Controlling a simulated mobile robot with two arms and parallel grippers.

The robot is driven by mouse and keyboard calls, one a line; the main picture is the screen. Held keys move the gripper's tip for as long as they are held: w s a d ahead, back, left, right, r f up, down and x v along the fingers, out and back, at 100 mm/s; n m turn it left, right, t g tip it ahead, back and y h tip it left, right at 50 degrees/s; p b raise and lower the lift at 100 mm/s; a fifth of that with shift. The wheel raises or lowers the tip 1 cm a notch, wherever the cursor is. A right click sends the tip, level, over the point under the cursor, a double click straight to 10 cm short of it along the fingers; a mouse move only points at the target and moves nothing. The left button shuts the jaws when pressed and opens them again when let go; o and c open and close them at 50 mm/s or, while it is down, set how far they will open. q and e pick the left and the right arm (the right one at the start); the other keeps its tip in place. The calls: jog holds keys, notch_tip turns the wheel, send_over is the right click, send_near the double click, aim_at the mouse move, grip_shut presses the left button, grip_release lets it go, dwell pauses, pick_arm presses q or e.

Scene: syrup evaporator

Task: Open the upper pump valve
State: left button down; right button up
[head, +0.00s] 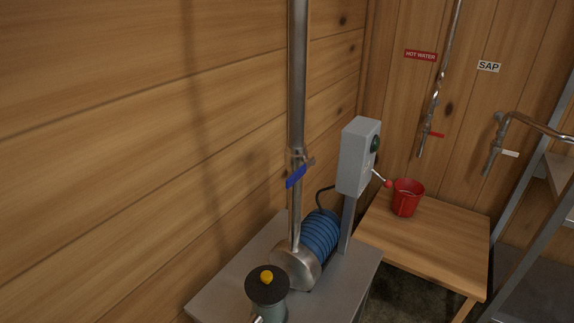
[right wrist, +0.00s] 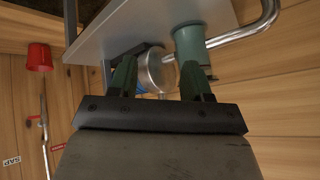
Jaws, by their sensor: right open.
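The upper pump valve (head: 296,176) has a blue lever. It sits on the vertical steel pipe (head: 297,80) above the round steel pump head (head: 294,267). The lever slants down to the left across the pipe. No gripper shows in the head view. In the right wrist view, my right gripper (right wrist: 160,82) is open, with its two dark green fingers apart and nothing clearly held between them. The pump head (right wrist: 156,72) and a small blue patch appear beyond the fingers; I cannot tell whether that patch is the lever. My left gripper is not in view.
A blue ribbed motor (head: 320,234) and a grey switch box (head: 356,155) stand beside the pump on a grey table (head: 222,293). A green canister (head: 268,300) with a yellow knob stands in front. A red bucket (head: 406,198) sits on a wooden table (head: 440,250).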

aim_at(297, 178)
jog(key=w+a+r+m+t+y, duration=0.1)
jog(key=w+a+r+y, duration=0.25)
jog(key=r, duration=0.35)
jog(key=w+a+r+m+y, duration=0.1)
jog(key=w+a+r+y, duration=0.2)
jog(key=r, duration=0.4)
jog(key=w+a+r+m+t+y, duration=0.1)
jog(key=w+a+r+y, duration=0.2)
jog(key=r, duration=0.4)
jog(key=w+d+r+m+t+y, duration=0.2)
jog(key=w+d+r+m, duration=0.4)
jog(key=w+r, duration=0.2)
jog(key=p+x, duration=0.4)
jog(key=x, duration=0.4)
jog(key=shift+w+a, duration=0.1)
jog(key=shift+a, duration=0.3)
jog(key=shift+w+a+f, duration=0.15)
jog(key=shift+w+a, duration=0.05)
jog(key=shift+a, duration=0.05)
jog(key=shift+c, duration=0.2)
grip_shut()
